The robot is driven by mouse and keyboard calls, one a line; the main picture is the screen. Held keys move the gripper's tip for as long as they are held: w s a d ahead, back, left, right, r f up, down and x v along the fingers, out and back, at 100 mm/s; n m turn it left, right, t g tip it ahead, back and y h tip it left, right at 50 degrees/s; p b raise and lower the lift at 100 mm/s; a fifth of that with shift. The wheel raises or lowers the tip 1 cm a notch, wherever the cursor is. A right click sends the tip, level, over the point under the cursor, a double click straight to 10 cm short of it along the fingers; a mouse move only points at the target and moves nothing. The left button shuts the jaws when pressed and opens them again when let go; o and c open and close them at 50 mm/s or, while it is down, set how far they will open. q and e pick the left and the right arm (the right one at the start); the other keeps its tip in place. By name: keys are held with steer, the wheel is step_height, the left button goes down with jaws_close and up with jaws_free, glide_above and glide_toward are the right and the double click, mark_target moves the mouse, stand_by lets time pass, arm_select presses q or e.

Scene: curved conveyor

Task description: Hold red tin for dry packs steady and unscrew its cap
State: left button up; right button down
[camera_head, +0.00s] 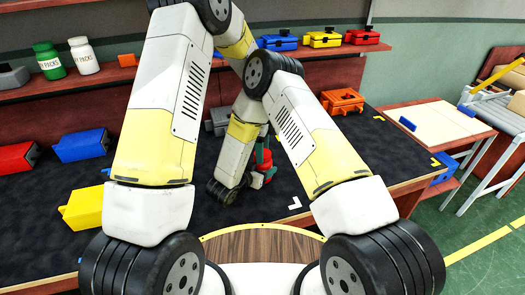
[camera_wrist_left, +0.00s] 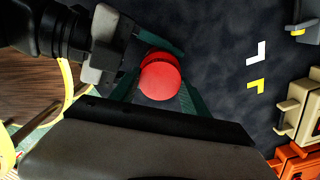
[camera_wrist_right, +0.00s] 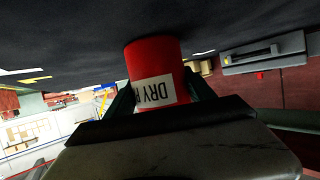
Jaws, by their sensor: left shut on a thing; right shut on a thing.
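The red tin for dry packs stands upright on the dark mat near the middle of the table. In the head view, it (camera_head: 267,172) is mostly hidden by my arms. My right gripper (camera_wrist_right: 158,95) is shut around the body of the tin (camera_wrist_right: 152,58), whose white label reads "DRY". In the left wrist view, the round red cap (camera_wrist_left: 160,80) faces the camera between the green fingers of my left gripper (camera_wrist_left: 160,92), which is shut on it from above. I cannot tell whether the cap is loosened.
A yellow box (camera_head: 82,208), a blue box (camera_head: 82,146) and a red box (camera_head: 18,156) lie on the left. An orange box (camera_head: 343,101) stands at the back right. A green bottle (camera_head: 48,60) and a white bottle (camera_head: 84,56) are on the shelf.

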arm_select(q)
steer(key=o, duration=1.6)
steer(key=shift+c, duration=0.2)
step_height(320, 180, up, 4)
steer(key=shift+r, duration=0.2)
steer(key=shift+c, duration=0.4)
steer(key=m, duration=0.1)
steer(key=r+m, duration=0.1)
steer(key=m, duration=0.1)
steer(key=shift+s, duration=0.25)
steer(key=r+m, duration=0.2)
steer(key=m, duration=0.1)
steer(key=shift+w+r+m, duration=0.1)
steer(key=shift+w+m, duration=0.15)
steer(key=shift+m, duration=0.05)
step_height(320, 180, down, 8)
steer(key=shift+r, duration=0.15)
